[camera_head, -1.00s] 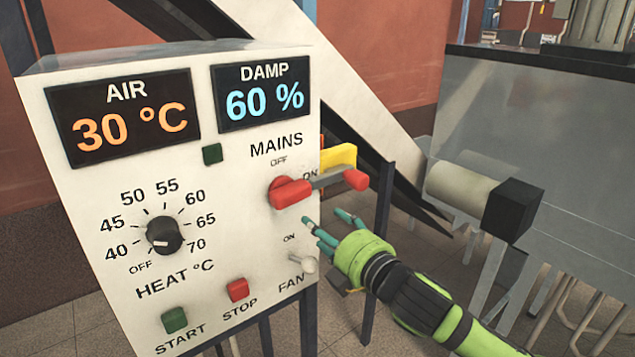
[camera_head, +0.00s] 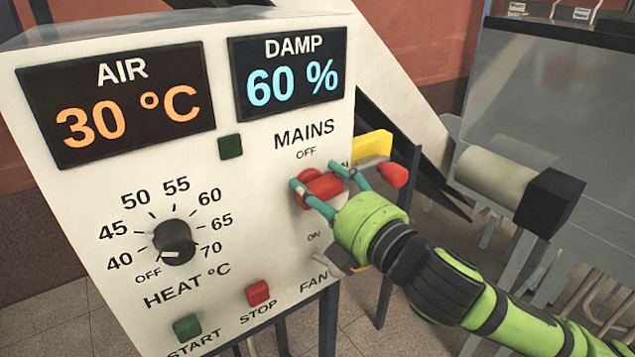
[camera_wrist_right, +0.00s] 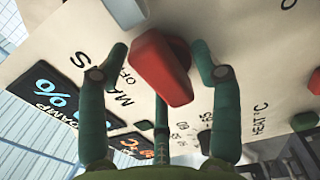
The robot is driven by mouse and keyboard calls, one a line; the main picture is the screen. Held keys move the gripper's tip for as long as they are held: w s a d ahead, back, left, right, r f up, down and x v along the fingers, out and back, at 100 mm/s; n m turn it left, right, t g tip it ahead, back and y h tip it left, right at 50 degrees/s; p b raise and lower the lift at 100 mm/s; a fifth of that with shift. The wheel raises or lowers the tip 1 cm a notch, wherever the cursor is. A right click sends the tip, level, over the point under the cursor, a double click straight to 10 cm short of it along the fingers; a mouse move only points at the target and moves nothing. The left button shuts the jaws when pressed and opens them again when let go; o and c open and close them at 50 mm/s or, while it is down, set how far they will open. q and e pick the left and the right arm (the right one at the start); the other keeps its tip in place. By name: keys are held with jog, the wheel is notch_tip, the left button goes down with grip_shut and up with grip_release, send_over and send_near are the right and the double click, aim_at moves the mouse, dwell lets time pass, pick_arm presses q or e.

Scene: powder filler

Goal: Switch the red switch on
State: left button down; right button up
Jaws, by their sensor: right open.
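The red switch (camera_head: 322,187) is a red rotary handle under the MAINS label on the white control panel (camera_head: 90,220). OFF is printed above it and ON to its right, partly covered. My right gripper (camera_head: 328,188) is at the switch with its teal fingers open on either side of the handle. In the right wrist view the red switch (camera_wrist_right: 160,68) stands between the two spread fingers of my right gripper (camera_wrist_right: 162,62), with gaps visible beside it. My left gripper is not in view.
A lever with a red knob (camera_head: 394,174) and a yellow plate (camera_head: 372,146) sit just right of the switch. The heat knob (camera_head: 174,241), red stop button (camera_head: 258,292) and green start button (camera_head: 187,328) are on the panel. A grey-white roller (camera_head: 495,175) stands at right.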

jog(key=shift+s+d+r, duration=0.1)
jog(key=shift+s, duration=0.15)
jog(key=shift+c, duration=1.2)
jog(key=c, duration=0.9)
jog(key=shift+m, duration=0.4)
jog(key=shift+r, duration=0.1)
jog(key=o, duration=1.1)
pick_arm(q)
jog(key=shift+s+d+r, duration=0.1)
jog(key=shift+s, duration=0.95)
pick_arm(e)
jog(key=shift+o, duration=0.2)
jog(key=shift+w, duration=0.15)
